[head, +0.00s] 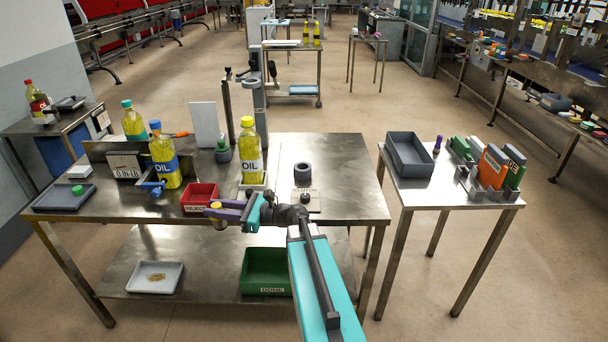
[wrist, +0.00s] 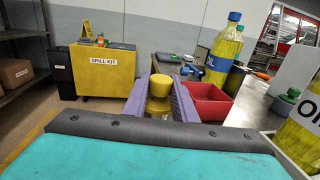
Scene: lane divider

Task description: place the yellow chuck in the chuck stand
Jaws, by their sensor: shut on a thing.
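The yellow chuck (head: 216,208) is between the purple fingers of my gripper (head: 222,209), held in the air at the table's front edge, close to the red reject bin. In the wrist view the chuck (wrist: 159,88) shows between both fingers (wrist: 162,98), its wide round top up. I see two dark grey round holders that could be the chuck stand. One (head: 303,172) is at the right of the table with an open top. The other (head: 222,155), behind the red bin, has a green piece (head: 222,144) on it. I cannot tell which is the stand.
An oil bottle (head: 250,152) stands under the machine column (head: 259,105), right of the red bin (head: 199,197). A white panel (head: 206,125) stands behind. A black knob (head: 305,198) is on a labelled plate at right. The table's right end is clear.

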